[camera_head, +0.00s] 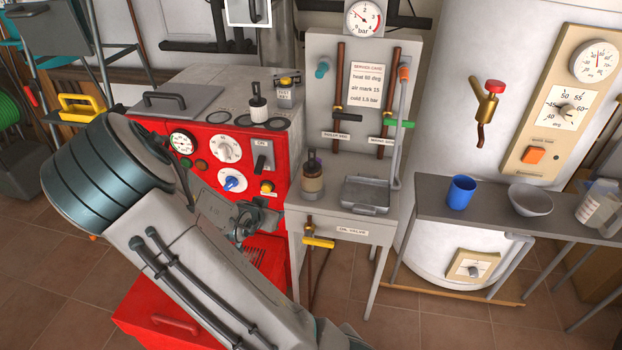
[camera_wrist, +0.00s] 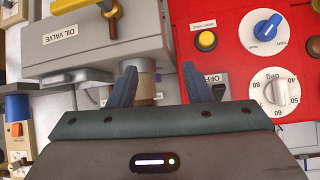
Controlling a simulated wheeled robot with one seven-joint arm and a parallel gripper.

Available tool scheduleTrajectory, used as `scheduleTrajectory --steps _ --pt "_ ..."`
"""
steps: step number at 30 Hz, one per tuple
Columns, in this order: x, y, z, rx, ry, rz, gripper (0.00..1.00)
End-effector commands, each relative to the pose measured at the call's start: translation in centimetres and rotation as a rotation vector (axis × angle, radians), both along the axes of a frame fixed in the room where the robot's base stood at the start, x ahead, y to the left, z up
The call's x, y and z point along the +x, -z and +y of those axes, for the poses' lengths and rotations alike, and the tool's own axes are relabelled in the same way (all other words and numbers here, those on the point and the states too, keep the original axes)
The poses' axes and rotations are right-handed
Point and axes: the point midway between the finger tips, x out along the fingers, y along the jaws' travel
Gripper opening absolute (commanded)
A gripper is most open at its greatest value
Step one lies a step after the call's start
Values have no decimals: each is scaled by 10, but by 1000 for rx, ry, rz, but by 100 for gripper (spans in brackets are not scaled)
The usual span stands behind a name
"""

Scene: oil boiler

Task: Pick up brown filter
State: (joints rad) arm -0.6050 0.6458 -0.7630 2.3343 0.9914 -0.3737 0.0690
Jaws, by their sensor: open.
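The brown filter (camera_head: 313,178), a small upright cylinder with a dark top and beige-brown body, stands on the grey bench (camera_head: 340,219) left of a grey tray (camera_head: 366,195). In the wrist view, a tan and brown cylinder (camera_wrist: 146,88), which looks like the filter, shows between my fingers, close to the left one. My gripper (camera_head: 256,215) is left of the filter in the head view, in front of the red boiler. It is open and empty, and its fingers (camera_wrist: 158,84) are apart. My gripper's body hides the cylinder's near end in the wrist view.
A white and black filter-like part (camera_head: 258,101) and dark rings stand on the red boiler (camera_head: 222,140). Pipes and valves (camera_head: 397,100) rise behind the bench. A blue cup (camera_head: 461,192) and grey bowl (camera_head: 530,200) are on the right table.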

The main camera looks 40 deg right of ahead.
Motion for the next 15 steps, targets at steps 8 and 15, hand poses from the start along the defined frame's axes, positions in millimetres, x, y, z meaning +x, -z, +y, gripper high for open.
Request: scheduleTrajectory --steps 8,15 --pt "2 -36 -51 -462 144 -177 45" --pt "2 -63 -59 -624 178 -257 45"
